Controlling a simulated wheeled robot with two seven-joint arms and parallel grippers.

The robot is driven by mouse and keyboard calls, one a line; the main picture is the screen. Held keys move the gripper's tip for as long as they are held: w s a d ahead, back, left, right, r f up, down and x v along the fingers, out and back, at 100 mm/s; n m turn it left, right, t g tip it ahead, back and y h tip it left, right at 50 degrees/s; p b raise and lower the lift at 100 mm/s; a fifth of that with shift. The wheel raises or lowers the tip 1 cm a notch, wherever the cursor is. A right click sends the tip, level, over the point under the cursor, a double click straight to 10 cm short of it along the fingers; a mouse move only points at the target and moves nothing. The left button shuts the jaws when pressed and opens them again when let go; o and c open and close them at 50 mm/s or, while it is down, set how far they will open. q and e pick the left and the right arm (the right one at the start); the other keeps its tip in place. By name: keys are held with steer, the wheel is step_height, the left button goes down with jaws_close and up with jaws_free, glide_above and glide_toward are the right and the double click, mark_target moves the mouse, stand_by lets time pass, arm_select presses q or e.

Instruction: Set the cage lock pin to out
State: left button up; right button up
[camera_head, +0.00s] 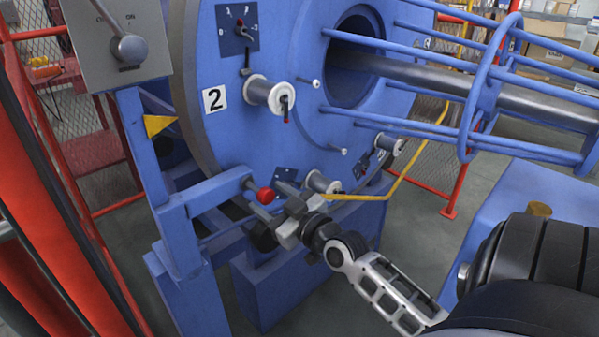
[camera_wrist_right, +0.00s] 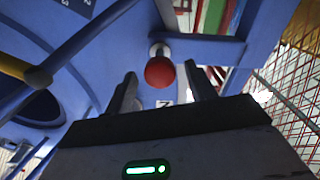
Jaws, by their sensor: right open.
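The cage lock pin shows as a red ball knob (camera_head: 265,195) on the end of a short blue bar of the frame, beside the lower part of the big blue cage disc (camera_head: 235,150). In the right wrist view the red knob (camera_wrist_right: 159,72) sits ahead of the fingers, between them in the picture, on a pale collar against the blue bar. My right gripper (camera_head: 272,205) is open and close to the knob; its fingers (camera_wrist_right: 161,88) show a gap on both sides of it. I cannot tell whether a finger touches it. My left gripper is not in view.
White spools (camera_head: 268,94) stick out from the disc, one (camera_head: 322,182) close to my right gripper. A yellow bent rod (camera_head: 405,175) runs just behind. A grey switch box (camera_head: 120,45) with a lever stands at upper left. Red guard posts (camera_head: 45,190) stand at left.

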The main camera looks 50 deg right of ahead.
steer(key=s, duration=1.5)
steer(key=shift+a, duration=0.25)
steer(key=shift+w, duration=0.1)
